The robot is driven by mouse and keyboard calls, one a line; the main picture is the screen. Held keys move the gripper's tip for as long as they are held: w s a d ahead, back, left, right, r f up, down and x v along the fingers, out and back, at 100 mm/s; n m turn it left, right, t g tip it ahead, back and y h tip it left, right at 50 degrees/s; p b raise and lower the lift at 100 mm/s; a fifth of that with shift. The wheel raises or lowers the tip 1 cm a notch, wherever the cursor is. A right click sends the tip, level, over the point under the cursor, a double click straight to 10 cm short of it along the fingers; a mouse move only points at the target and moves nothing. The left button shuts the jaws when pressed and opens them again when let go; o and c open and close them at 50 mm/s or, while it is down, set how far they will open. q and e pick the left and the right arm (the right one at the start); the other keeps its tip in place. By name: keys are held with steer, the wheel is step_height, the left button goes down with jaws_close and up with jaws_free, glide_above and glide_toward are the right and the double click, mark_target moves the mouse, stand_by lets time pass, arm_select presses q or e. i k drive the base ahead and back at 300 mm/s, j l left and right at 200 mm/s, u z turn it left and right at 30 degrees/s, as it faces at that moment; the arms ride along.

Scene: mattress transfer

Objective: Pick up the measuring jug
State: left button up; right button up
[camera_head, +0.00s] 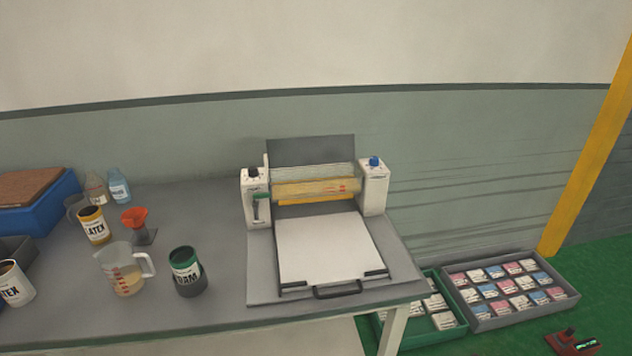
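The measuring jug (121,270) stands upright on the grey table at the left of the head view. It is clear, with red markings on its side, some pale yellowish liquid low inside, and a handle pointing right. Neither of my grippers shows in this view. Nothing touches or hides the jug.
A dark can with a green rim (186,272) stands just right of the jug. A yellow-labelled can (94,225) and an orange funnel (136,221) stand behind it, a white can (14,284) to its left. A roller machine (318,245) fills the table's right part.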

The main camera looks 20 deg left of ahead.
mark_target(118, 262)
steer(key=u, duration=1.9)
